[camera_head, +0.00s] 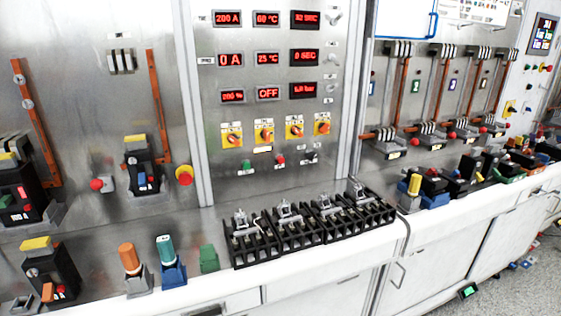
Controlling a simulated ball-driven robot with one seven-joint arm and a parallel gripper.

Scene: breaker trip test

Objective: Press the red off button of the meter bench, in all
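The meter bench panel (218,187) is a tall metal panel in the middle of the head view, with rows of red digital displays. One display (268,93) reads OFF. Low on the panel, below several yellow plates with rotary knobs (264,134), sits a small row of buttons. A small red button (279,160) is in the middle of it. A green button (247,164) is to its left and a black one (311,155) to its right. I cannot tell whether the red button is pressed in. My gripper is not in view.
Black terminal racks with metal clamps (284,213) stand on the bench ledge below the buttons. A red emergency-type button on yellow (184,175) is on the left panel. Orange (129,258) and teal (165,250) handles stand at front left. Floor (515,285) shows at lower right.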

